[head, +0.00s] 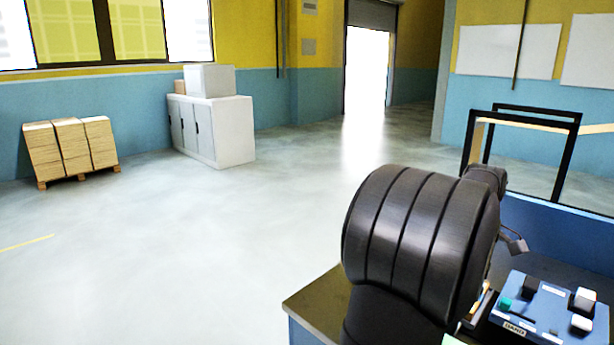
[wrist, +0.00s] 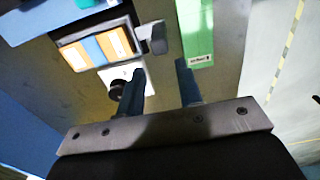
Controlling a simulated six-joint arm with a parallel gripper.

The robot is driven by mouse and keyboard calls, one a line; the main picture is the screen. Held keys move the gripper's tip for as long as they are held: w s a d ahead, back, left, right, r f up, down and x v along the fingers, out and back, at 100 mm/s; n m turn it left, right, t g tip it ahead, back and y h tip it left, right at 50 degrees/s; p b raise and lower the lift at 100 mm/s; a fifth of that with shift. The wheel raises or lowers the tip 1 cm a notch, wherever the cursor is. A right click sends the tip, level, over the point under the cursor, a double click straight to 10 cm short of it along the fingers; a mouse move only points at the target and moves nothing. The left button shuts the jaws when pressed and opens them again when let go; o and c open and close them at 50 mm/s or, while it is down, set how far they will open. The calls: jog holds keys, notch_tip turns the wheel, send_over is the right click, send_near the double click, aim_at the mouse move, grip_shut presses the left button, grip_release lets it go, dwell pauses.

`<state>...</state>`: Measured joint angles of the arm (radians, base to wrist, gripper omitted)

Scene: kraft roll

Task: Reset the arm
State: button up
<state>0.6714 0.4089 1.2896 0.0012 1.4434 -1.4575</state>
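My gripper (wrist: 160,82) shows in the wrist view with its two dark fingers apart and nothing between them. Below the fingers is a dark worktop (wrist: 160,45). In the head view my own black arm fills the lower middle and hides much of the worktop (head: 318,303). The gripper's fingers cannot be made out in the head view.
A blue control box (head: 550,312) with buttons sits on the worktop at the lower right. A black frame (head: 521,117) stands behind it. The wrist view shows a tray with orange and blue items (wrist: 97,45) and a green strip (wrist: 196,35).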

notch_tip(320, 180, down, 11)
jog(key=shift+r, duration=0.2)
jog(key=s+d, duration=0.8)
jog(key=shift+s+d, duration=0.2)
notch_tip(320, 180, up, 16)
jog(key=w+g+h, duration=0.1)
jog(key=shift+a+r+n, duration=0.15)
jog(key=shift+a+n, duration=0.15)
jog(key=shift+a, duration=0.1)
